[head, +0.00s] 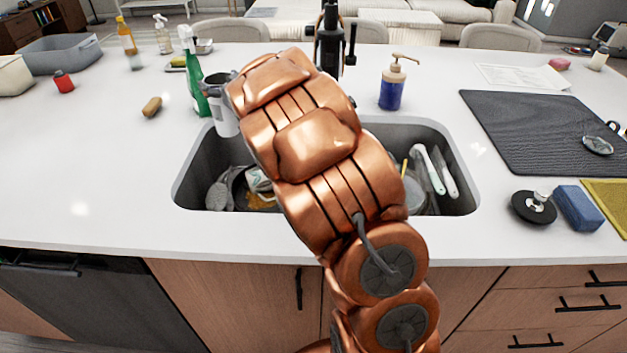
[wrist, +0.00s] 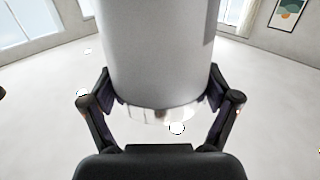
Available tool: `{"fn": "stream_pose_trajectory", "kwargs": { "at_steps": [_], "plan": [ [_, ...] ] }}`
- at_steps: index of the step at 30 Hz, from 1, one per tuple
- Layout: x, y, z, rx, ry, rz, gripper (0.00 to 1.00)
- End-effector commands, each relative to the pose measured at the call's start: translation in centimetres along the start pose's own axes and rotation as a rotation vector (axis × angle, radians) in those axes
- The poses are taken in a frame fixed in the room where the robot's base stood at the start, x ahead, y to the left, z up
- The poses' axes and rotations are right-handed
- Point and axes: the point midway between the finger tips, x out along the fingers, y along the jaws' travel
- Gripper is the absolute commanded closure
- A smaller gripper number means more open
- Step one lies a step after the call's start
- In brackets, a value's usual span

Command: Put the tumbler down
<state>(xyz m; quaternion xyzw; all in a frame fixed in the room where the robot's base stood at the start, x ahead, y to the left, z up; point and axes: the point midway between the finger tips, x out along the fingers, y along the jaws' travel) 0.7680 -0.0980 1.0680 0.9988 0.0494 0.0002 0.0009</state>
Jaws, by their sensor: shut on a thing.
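The tumbler (wrist: 160,55) is a pale grey-white cylinder that fills the upper middle of the wrist view. My gripper (wrist: 160,90) is shut on it, with one dark finger on each side. In the head view the tumbler (head: 226,120) shows just left of my copper arm, near the sink's back left corner. It looks roughly upright. My arm hides its right side, and I cannot tell whether its base touches anything.
The sink (head: 190,170) holds several dishes and utensils. A green spray bottle (head: 192,80) stands close left of the tumbler, with a brown sponge (head: 152,107) beyond. A blue soap dispenser (head: 392,88) stands behind the sink. The left counter (head: 90,160) has free room.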

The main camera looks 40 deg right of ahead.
Motion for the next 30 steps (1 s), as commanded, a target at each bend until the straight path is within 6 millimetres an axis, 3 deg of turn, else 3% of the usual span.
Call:
{"fn": "stream_pose_trajectory", "kwargs": {
  "at_steps": [14,30],
  "plan": [
    [-2.0,6.6,2.2,-0.002,0.004,-0.063,0.82],
    [-6.4,13.5,5.7,-0.002,0.000,-0.137,0.82]
  ]
}}
